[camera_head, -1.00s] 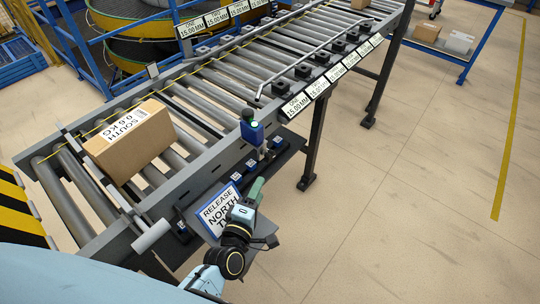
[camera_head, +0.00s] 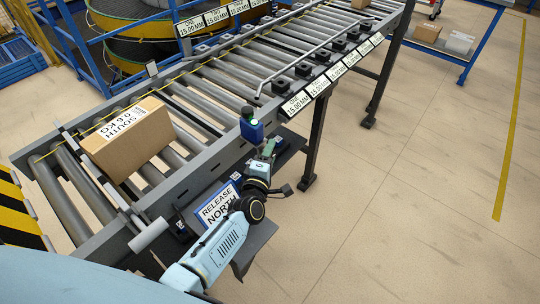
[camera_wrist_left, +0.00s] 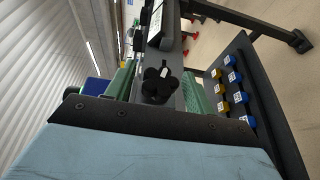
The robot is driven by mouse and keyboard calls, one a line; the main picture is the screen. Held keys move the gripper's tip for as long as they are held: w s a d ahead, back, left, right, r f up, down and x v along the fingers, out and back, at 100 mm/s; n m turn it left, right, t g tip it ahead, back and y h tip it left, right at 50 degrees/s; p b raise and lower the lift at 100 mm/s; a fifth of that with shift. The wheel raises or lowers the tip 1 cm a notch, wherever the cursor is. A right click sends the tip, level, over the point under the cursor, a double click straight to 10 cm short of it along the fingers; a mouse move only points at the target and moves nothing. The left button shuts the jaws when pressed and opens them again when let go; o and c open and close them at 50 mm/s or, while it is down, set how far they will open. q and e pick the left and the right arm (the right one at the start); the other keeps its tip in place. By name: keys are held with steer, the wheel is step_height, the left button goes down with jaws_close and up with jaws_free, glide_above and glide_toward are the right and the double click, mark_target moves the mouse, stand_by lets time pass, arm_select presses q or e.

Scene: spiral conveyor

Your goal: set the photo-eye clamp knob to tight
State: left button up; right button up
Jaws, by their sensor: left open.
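The photo-eye (camera_head: 252,131) is a blue box with a lit green spot, mounted on the conveyor's near side rail. My left gripper (camera_head: 268,149) is just below and right of it, its green fingers pointing toward the rail. In the left wrist view a black lobed clamp knob (camera_wrist_left: 157,86) with a pale pointer mark appears between the fingers of my open left gripper (camera_wrist_left: 160,88). I cannot tell whether the fingers touch it. The knob is not clear in the head view, where the gripper covers that spot. My right gripper is not in view.
A cardboard box (camera_head: 128,140) lies on the conveyor rollers (camera_head: 215,98). A sign reading RELEASE NORTH (camera_head: 216,206) stands beside my left arm. The wrist view shows a dark panel with blue and yellow buttons (camera_wrist_left: 232,92) at right.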

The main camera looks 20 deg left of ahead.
arm_select(q)
steer(key=shift+w, duration=0.15)
steer(key=shift+c, duration=0.2)
steer(key=c, duration=0.9)
steer(key=g+p, duration=0.1)
steer(key=p, duration=0.3)
steer(key=m+g+p, duration=0.1)
steer(key=g+p, duration=0.1)
steer(key=p, duration=0.3)
steer(key=g+p, duration=0.2)
steer(key=p, duration=0.2)
steer(key=shift+d+r+m, duration=0.1)
steer(key=shift+r+m, duration=0.15)
steer(key=shift+m, duration=0.15)
steer(key=shift+f+g+p, duration=0.25)
steer(key=shift+g+p, duration=0.45)
steer(key=shift+p, duration=0.6)
steer(key=o, duration=0.9)
steer(key=shift+o, duration=0.2)
